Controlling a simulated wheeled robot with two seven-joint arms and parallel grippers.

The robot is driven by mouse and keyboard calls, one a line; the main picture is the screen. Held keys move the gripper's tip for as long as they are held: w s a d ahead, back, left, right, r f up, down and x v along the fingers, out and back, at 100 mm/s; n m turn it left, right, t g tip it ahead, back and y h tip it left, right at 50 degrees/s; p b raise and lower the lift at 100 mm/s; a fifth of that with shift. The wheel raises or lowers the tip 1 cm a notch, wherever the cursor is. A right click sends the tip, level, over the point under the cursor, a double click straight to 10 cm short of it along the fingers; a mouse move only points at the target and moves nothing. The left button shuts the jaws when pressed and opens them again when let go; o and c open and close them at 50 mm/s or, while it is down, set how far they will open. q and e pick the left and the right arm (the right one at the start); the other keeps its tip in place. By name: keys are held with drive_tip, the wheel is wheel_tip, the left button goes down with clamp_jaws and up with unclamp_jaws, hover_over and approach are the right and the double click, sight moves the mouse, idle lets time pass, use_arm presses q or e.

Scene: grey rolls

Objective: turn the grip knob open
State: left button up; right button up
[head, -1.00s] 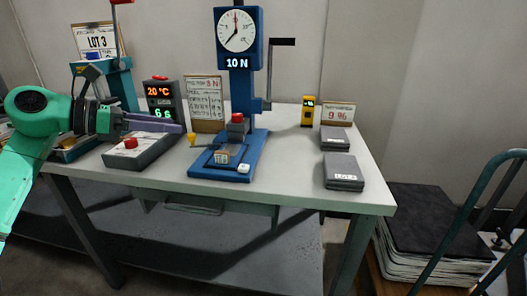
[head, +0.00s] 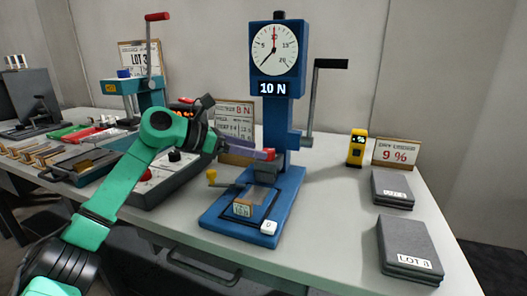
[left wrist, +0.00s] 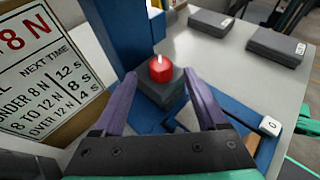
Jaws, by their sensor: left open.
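The red grip knob (left wrist: 161,68) with a white mark sits on a grey block (left wrist: 162,88) of the blue tester (head: 247,207). My left gripper (head: 266,154) reaches in from the left just above the block. In the left wrist view its purple fingers (left wrist: 160,80) are spread to either side of the knob, with nothing held between them. I cannot tell whether the fingertips are level with the knob. My right gripper is out of view.
The tester's column carries a dial (head: 274,49), a 10 N display (head: 281,88) and a crank (head: 318,95). A yellow meter (head: 357,148) and grey lot pads (head: 405,245) stand to the right. A yellow-knobbed lever (head: 212,178) is close below my arm.

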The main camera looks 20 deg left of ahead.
use_arm(q)
drive_tip(key=x, duration=0.3)
drive_tip(key=shift+w+d+f, duration=0.1)
drive_tip(key=shift+w+d, duration=0.1)
drive_tip(key=shift+d, duration=0.05)
clamp_jaws()
